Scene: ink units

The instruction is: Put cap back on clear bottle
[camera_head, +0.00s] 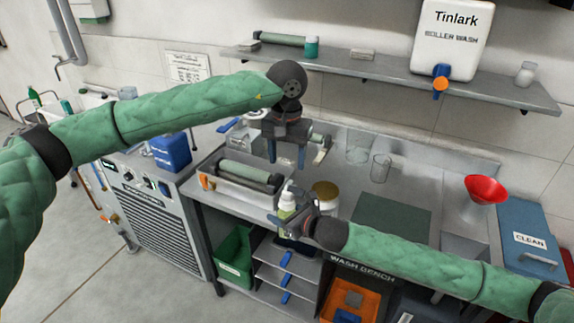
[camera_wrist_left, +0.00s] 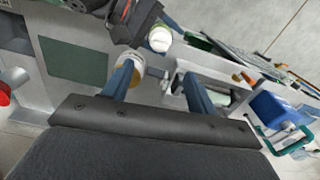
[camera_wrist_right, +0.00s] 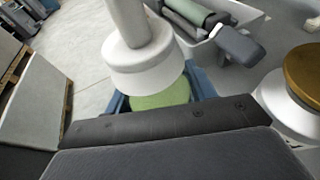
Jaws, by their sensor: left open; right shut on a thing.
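A bottle of green liquid (camera_head: 286,207) is held upright at the front of the bench by my right gripper (camera_head: 281,212). A white top with a narrow upper part (camera_wrist_right: 140,58) sits over the green body (camera_wrist_right: 162,97) in the right wrist view; whether it is fastened cannot be told. The white top also shows in the left wrist view (camera_wrist_left: 159,38). My left gripper (camera_head: 287,163) is open and empty, pointing down above and behind the bottle. A separate loose cap cannot be made out.
A jar with a gold lid (camera_head: 326,190) stands right of the bottle. A tray with green rollers (camera_head: 246,178) is to the left. Glass beakers (camera_head: 380,168) stand behind, a dark green mat (camera_head: 392,215) and red funnel (camera_head: 485,189) to the right. A shelf (camera_head: 400,77) runs above.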

